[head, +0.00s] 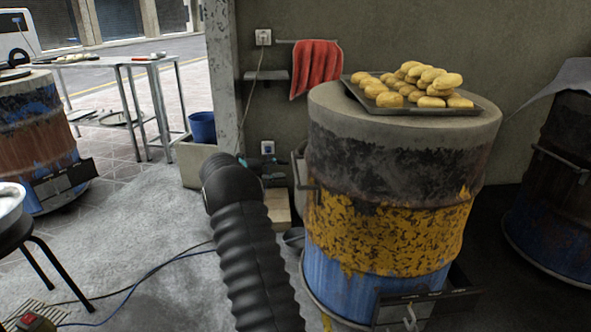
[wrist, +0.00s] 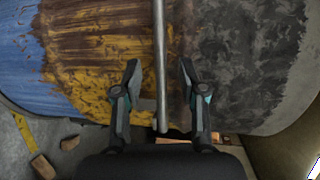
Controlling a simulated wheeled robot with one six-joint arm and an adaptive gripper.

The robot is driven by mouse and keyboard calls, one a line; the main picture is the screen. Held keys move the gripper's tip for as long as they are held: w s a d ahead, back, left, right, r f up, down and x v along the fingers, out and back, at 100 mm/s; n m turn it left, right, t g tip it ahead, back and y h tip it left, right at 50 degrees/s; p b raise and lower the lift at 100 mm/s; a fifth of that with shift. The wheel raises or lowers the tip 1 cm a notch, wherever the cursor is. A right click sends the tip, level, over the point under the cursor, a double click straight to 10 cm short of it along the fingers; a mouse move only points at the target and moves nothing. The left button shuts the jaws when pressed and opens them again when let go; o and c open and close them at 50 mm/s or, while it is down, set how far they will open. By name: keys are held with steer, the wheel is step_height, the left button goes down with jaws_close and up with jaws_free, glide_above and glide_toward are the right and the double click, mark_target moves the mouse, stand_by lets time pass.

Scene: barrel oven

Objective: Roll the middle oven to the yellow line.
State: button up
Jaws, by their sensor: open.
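The middle oven (head: 400,165) is an upright barrel, dark at the top, worn yellow in the middle and blue below. Its grey metal handle bar (wrist: 159,60) runs vertically through the middle of the wrist view. My gripper (wrist: 160,75) is open, one finger on each side of the bar, with gaps on both sides. In the head view my gripper (head: 272,170) is at the oven's left side, partly hidden by my black arm. A yellow line (wrist: 25,133) shows on the floor in the wrist view; a short yellow bit (head: 326,322) also shows by the oven's base.
A tray (head: 440,110) piled with buns rests on the oven's top. Another barrel oven (head: 40,140) stands left, and a dark one (head: 560,185) right.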

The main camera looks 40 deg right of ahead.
mark_target(295, 166)
steer(key=shift+x, duration=3.15)
jaws_close()
